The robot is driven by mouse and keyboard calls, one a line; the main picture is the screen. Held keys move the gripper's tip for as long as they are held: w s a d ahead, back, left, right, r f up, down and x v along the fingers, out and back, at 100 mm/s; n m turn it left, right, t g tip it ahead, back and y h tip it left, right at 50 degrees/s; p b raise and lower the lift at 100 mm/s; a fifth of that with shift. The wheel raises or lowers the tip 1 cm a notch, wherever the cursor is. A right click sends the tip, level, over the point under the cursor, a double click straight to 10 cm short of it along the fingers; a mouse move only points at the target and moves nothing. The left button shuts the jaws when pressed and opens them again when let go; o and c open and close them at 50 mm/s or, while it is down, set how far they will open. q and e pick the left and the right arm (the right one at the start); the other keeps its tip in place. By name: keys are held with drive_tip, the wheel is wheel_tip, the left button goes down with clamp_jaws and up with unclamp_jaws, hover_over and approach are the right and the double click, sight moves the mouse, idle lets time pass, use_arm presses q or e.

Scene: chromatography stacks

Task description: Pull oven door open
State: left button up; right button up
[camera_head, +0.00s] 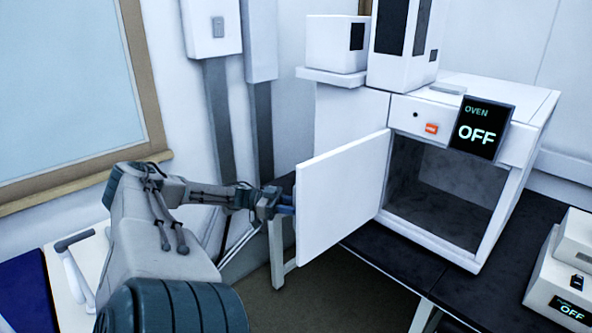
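The white oven (518,163) stands on the dark bench at the right, with a black screen (480,130) reading "OVEN OFF". Its door (338,200) is swung wide open to the left, and the dark, empty-looking chamber (440,195) shows. My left gripper (285,203) is at the free left edge of the door. Its fingertips are small and partly hidden by the door edge, so I cannot tell whether they grip anything. My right gripper is not in view.
White instruments (402,45) stand above and behind the oven. Another white device (565,270) with an "OFF" screen sits at the lower right on the dark bench (385,255). A framed window or board (65,85) is at the left. Floor shows below the door.

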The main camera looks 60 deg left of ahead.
use_arm(q)
drive_tip(key=shift+s, duration=0.1)
drive_tip(key=v, duration=1)
drive_tip(key=shift+s+a, duration=0.15)
drive_tip(key=shift+a, duration=0.1)
